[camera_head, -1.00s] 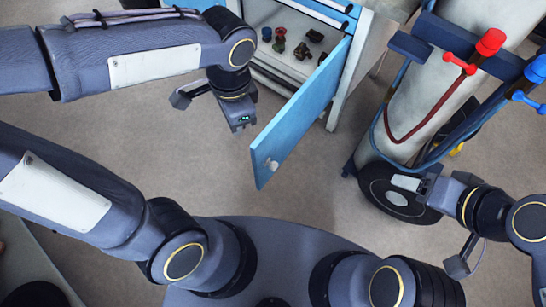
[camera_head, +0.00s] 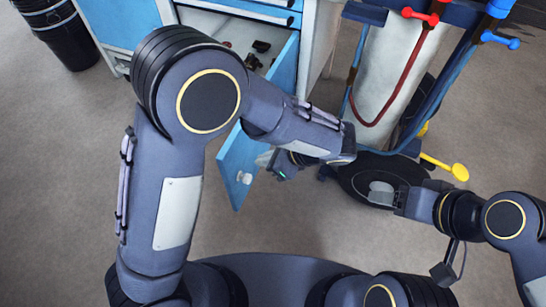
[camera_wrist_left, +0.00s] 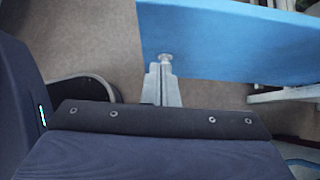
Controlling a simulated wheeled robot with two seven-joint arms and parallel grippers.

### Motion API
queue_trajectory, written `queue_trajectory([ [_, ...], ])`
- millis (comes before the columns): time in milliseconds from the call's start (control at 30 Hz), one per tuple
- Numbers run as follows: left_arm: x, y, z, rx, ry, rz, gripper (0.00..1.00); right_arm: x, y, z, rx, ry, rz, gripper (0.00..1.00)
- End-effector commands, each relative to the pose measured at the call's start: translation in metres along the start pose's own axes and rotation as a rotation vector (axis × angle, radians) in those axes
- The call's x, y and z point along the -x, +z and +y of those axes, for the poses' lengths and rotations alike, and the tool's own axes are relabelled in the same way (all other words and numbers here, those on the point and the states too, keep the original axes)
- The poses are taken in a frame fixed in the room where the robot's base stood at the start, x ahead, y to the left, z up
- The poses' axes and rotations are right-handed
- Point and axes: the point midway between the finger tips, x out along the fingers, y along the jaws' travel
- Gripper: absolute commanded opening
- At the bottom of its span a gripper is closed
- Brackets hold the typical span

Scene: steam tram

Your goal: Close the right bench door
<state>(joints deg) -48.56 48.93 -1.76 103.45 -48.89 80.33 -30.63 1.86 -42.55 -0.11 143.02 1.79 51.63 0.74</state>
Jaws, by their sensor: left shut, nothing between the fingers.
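The right bench door (camera_head: 232,162) is a blue panel standing open, swung out from the cabinet front. Its pale round knob (camera_head: 244,178) is near the free end. My left arm crosses in front of the door and hides its middle. My left gripper (camera_head: 264,158) is on the door's right side, close to the panel. In the left wrist view, the shut, empty fingers (camera_wrist_left: 162,72) point at the door (camera_wrist_left: 230,42), with their tips right by the knob (camera_wrist_left: 165,57). I cannot tell whether they touch. My right gripper (camera_head: 388,192) is over the black round base; its jaw opening is unclear.
The open cabinet compartment (camera_head: 205,22) holds several small dark items. Blue drawers (camera_head: 262,14) sit above it. To the right stands a grey cylinder (camera_head: 388,75) with red and blue hoses and a yellow-handled part (camera_head: 458,171). A black bucket (camera_head: 68,38) is at far left.

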Motion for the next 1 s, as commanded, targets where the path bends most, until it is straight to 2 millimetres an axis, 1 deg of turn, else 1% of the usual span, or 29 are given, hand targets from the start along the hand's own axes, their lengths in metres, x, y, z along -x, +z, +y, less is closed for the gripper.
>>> queue_trajectory([
  [33, -0.015, -0.002, 0.001, 0.001, 0.005, -0.001, 0.0, -0.006, 0.003, 0.003, 0.0, 0.0, 0.0, 0.64],
  [200, -0.049, -0.002, 0.001, 0.002, 0.004, 0.0, 0.0, -0.014, 0.007, 0.006, 0.0, 0.0, 0.0, 0.64],
  [333, -0.06, 0.016, 0.001, 0.005, 0.002, 0.002, 0.0, -0.016, 0.008, 0.007, 0.0, 0.0, 0.0, 0.64],
  [567, -0.071, 0.028, 0.0, 0.004, 0.001, 0.002, 0.0, -0.018, 0.009, 0.008, 0.0, 0.0, 0.0, 0.64],
  [1000, -0.073, 0.031, 0.001, 0.0, -0.002, 0.001, 0.0, -0.018, 0.009, 0.008, 0.0, 0.0, 0.0, 0.64],
])
